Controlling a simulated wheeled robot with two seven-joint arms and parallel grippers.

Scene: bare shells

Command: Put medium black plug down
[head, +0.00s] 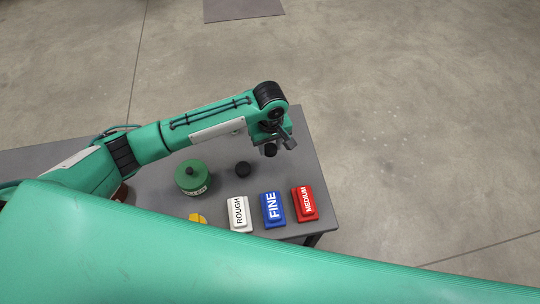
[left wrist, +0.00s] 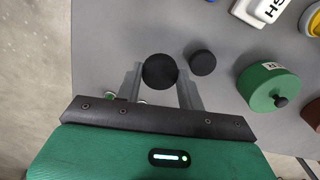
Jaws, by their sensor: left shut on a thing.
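My left gripper (head: 277,143) is shut on a round black plug (head: 270,151), which I take to be the medium black plug. In the left wrist view the held plug (left wrist: 160,71) sits between the two fingers of the gripper (left wrist: 161,78). It appears to be above the grey table (head: 310,153); the gap beneath it is hard to judge. A second black plug (head: 243,169) stands on the table beside it, apart from the gripper, and also shows in the left wrist view (left wrist: 202,62). My right gripper is not in view.
A green lidded pot (head: 192,181) with a dark knob stands left of the second plug. A yellow object (head: 198,218) is partly hidden.

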